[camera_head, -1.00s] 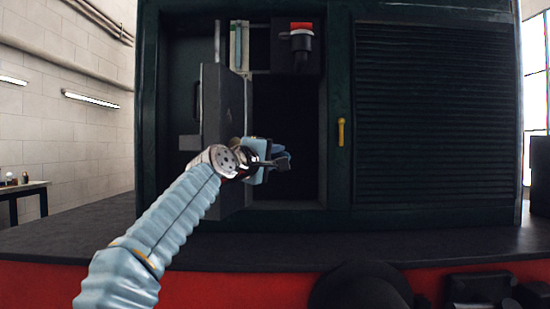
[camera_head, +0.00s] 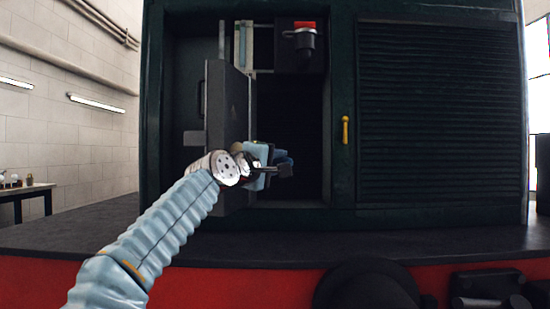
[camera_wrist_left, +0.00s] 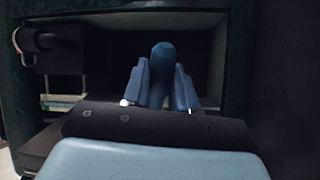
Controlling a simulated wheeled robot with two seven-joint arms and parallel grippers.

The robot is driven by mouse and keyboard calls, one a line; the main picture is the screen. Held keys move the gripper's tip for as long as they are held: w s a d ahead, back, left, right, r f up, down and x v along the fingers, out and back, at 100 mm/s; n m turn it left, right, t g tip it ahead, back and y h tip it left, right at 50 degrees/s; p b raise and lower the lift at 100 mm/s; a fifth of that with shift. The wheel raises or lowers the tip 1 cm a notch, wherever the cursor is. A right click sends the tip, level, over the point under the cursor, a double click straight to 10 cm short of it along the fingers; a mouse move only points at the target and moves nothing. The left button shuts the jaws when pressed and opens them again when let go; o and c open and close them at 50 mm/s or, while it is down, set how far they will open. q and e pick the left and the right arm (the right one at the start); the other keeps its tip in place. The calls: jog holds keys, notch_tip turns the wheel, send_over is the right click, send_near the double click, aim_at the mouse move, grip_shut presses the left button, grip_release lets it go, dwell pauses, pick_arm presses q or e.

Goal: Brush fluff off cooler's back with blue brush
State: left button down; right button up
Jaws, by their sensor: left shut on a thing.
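My left gripper (camera_head: 283,168) is at the opening of a dark compartment in the green cabinet. It is shut on the blue brush (camera_wrist_left: 161,68), which sticks out between the two fingers in the left wrist view and points into the compartment. The brush's bristles cannot be made out. The dark back (camera_head: 290,115) of the compartment, perhaps the cooler's back, lies beyond the gripper. It is too dark to tell any fluff on it, or whether the brush touches it. My right gripper is not in view.
A grey door (camera_head: 225,115) stands open just left of my gripper. A red-topped black fitting (camera_head: 305,42) hangs at the compartment's upper right. A yellow handle (camera_head: 345,130) and a ribbed shutter (camera_head: 440,115) are to the right. A dark ledge (camera_head: 400,245) runs below.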

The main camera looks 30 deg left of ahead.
pick_arm(q)
jog(key=shift+s+d+f+b, duration=0.1)
jog(key=shift+s+f+b, duration=0.3)
jog(key=shift+f, duration=0.15)
jog(key=shift+s+d+f+b, duration=0.1)
jog(key=shift+s+f+b, duration=0.25)
jog(key=shift+f, duration=0.2)
dwell(0.3)
jog(key=shift+w, duration=0.1)
